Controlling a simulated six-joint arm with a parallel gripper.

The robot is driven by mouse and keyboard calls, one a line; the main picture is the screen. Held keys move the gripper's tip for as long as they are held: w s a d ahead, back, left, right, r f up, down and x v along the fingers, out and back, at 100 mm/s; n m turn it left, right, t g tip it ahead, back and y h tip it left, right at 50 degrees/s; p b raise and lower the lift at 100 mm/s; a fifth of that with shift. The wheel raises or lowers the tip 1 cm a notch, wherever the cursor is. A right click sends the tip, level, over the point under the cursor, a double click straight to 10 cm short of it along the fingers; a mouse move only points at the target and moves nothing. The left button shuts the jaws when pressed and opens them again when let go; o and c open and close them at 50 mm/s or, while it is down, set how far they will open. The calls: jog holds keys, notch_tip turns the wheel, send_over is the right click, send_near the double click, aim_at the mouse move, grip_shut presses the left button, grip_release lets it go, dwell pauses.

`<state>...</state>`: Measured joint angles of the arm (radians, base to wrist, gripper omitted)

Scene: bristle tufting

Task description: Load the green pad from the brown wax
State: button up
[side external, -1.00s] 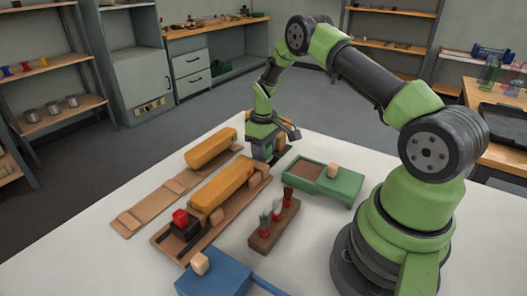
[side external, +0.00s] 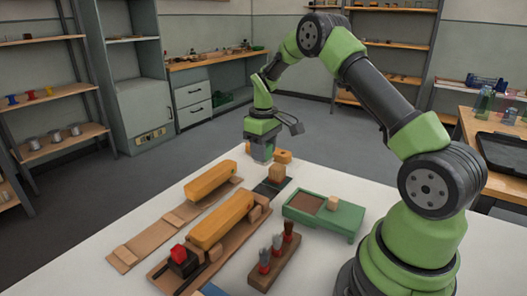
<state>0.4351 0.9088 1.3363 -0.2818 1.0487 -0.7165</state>
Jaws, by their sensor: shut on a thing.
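The green tray (side external: 343,219) stands right of centre on the table. Its left recess holds the brown wax (side external: 306,204). A small wooden block (side external: 332,203) sits on its right part. I cannot make out a separate green pad. My gripper (side external: 261,156) is up near the table's far edge, behind and left of the tray and apart from it. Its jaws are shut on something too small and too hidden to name. A wooden block (side external: 277,173) on a dark mat (side external: 266,190) stands just in front of and below the gripper.
Two yellow bars (side external: 210,181) (side external: 221,220) lie on wooden boards at the left. A rack with several red-ended tools (side external: 275,263) stands in front of the tray. A red-topped black block (side external: 181,262) and a wooden piece (side external: 283,156) are also there.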

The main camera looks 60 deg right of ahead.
send_over(305, 203)
jog(key=shift+f, duration=3.3)
jog(key=shift+f, duration=0.5)
jog(key=shift+r, duration=0.1)
notch_tip(305, 203, up, 7)
jog(key=shift+w, duration=0.15)
dwell(0.4)
